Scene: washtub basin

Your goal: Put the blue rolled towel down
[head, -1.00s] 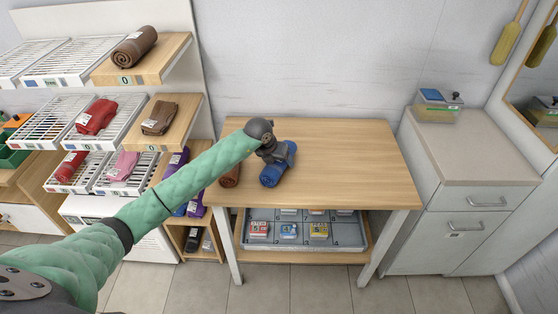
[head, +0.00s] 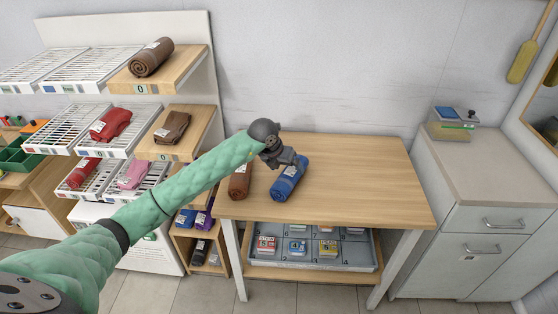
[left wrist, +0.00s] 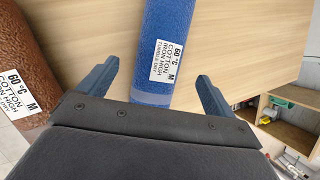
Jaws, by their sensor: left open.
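The blue rolled towel (head: 290,178) lies on the wooden table (head: 360,185), with a white label on its top. My left gripper (head: 290,160) is at the towel's far end in the head view. In the left wrist view the blue towel (left wrist: 163,50) runs away between the two spread fingers of my left gripper (left wrist: 160,85), with room on both sides. The label reads 60 °C, cotton, iron high, M. My right gripper is not in view.
A brown rolled towel (head: 239,182) lies left of the blue one, partly behind my arm. Shelves with folded towels (head: 110,125) stand at the left. A grey tray (head: 310,246) sits under the table. The table's right half is bare.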

